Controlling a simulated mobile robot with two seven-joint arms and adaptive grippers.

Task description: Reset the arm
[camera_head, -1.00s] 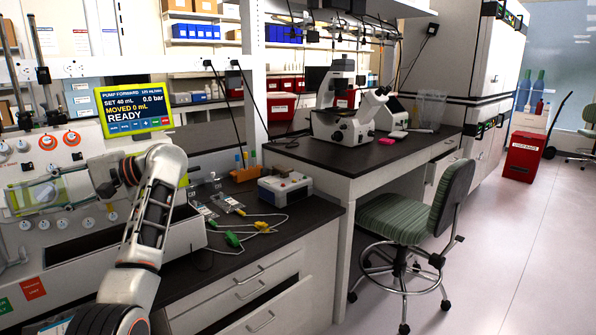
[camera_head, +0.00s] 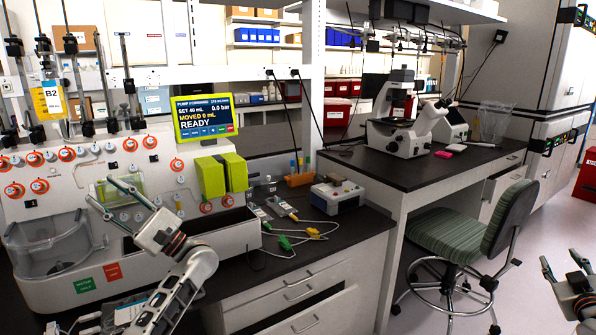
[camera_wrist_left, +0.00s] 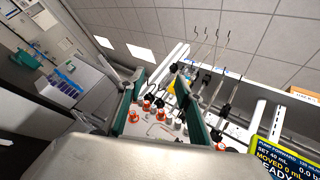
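My left gripper (camera_head: 99,189) is at the left, in front of the cell processor (camera_head: 62,187), with two dark-green-padded fingers spread apart and nothing between them. In the left wrist view my left gripper (camera_wrist_left: 160,80) also shows an empty gap between its fingers, with the processor's orange-ringed knobs behind. My right gripper (camera_head: 562,262) is at the lower right edge, above the floor near the chair. Its fingers are apart and I see nothing between them. Part of the right arm is cut off by the frame.
The processor's screen (camera_head: 205,117) reads READY. Yellow-green blocks (camera_head: 222,175) are on its front. A small box (camera_head: 337,194) and cables lie on the dark counter (camera_head: 335,255). A green chair (camera_head: 455,232) stands at the right, left of my right gripper. Floor is open beyond it.

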